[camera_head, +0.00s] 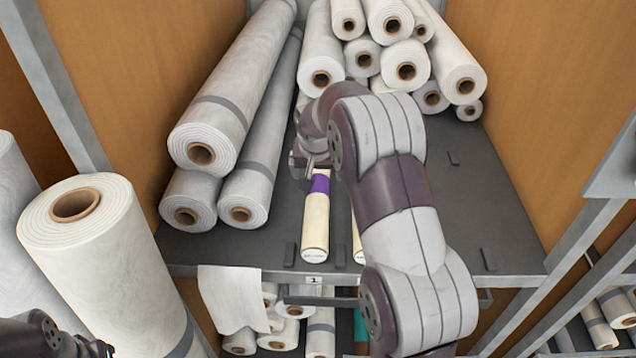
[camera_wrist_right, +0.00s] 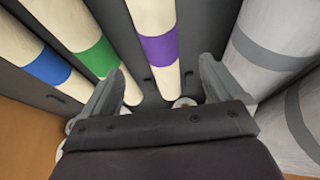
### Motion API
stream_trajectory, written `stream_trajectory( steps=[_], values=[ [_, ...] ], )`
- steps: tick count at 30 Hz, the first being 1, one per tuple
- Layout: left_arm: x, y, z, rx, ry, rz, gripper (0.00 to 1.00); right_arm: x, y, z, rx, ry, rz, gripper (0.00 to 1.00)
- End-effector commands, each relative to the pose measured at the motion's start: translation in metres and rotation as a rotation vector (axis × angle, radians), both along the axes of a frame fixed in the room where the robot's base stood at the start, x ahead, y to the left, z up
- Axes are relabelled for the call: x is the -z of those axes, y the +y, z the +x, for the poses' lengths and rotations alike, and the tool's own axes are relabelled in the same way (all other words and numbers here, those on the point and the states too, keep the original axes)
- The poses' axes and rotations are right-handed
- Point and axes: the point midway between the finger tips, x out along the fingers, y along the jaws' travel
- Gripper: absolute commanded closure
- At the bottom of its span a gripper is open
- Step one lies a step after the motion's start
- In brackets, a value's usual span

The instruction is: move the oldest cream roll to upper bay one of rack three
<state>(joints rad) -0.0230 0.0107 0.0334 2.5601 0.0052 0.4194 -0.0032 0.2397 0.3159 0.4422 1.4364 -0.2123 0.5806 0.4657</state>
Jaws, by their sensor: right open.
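A cream roll with a purple band (camera_head: 316,222) lies lengthwise on the dark shelf. Another cream roll (camera_head: 356,240) beside it is mostly hidden behind my right arm. In the right wrist view, cream rolls with a purple band (camera_wrist_right: 158,50), a green band (camera_wrist_right: 98,58) and a blue band (camera_wrist_right: 48,66) lie side by side. My right gripper (camera_wrist_right: 160,68) is open and empty, with the purple-banded roll between its fingers' lines; contact cannot be told. In the head view the right gripper (camera_head: 308,165) is over that roll's far part. No date is readable on the rolls.
Large grey-banded rolls (camera_head: 232,105) are stacked left of the cream rolls. Several white rolls (camera_head: 385,50) are piled at the back. A small "1" label (camera_head: 314,281) marks the shelf's front edge. Big upright rolls (camera_head: 105,260) stand at the left front. Bare shelf (camera_head: 480,200) shows on the right.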

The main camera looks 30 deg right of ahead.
Motion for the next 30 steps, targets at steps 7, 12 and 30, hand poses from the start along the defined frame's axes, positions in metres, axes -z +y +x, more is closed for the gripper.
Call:
stream_trajectory(
  steps=[7, 12, 30],
  values=[
    [0.001, 0.000, 0.000, 0.000, 0.000, 0.000, 0.57, -0.006, 0.052, -0.052, -0.148, 0.072, 0.024, 0.06],
    [0.001, 0.000, 0.000, 0.000, 0.000, 0.000, 0.57, 0.010, 0.119, -0.157, -0.404, 0.186, 0.055, 0.06],
    [0.001, 0.000, 0.000, 0.000, 0.000, 0.000, 0.57, 0.027, 0.147, -0.243, -0.569, 0.269, 0.072, 0.06]
  ],
)
